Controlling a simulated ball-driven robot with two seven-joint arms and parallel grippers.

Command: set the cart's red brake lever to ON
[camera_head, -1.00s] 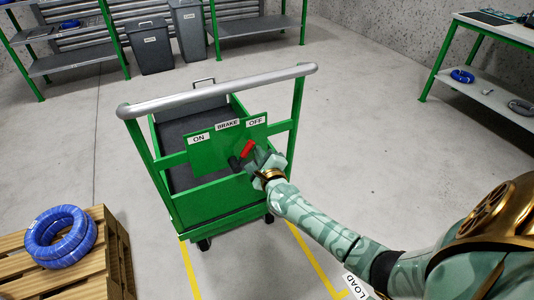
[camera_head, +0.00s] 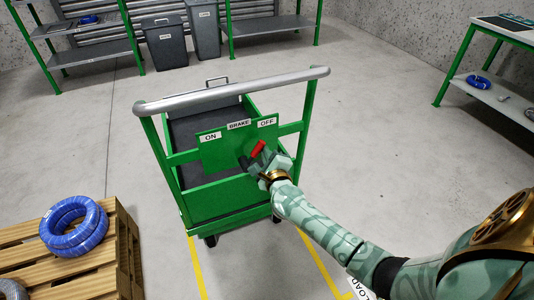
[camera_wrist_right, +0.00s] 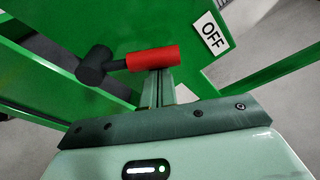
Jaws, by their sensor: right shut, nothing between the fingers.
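The red brake lever (camera_head: 257,149) is on the green panel (camera_head: 216,155) below the cart's handlebar. Its black hub (camera_wrist_right: 95,66) is at its left end, and the red grip (camera_wrist_right: 153,59) points right, toward the OFF label (camera_head: 267,122). The ON label (camera_head: 210,137) is on the panel's left. My right gripper (camera_head: 262,166) is at the lever, just below and right of it. In the right wrist view its shut fingers (camera_wrist_right: 160,86) reach up to the underside of the red grip, with nothing between them. I cannot tell whether they touch it. My left gripper is not in view.
A wooden pallet stack (camera_head: 125,240) with a blue cable coil (camera_head: 74,226) stands at the lower left. Bins (camera_head: 165,43) and shelves stand behind the cart, and a green-framed table (camera_head: 500,100) is at the right. The floor right of the cart is clear.

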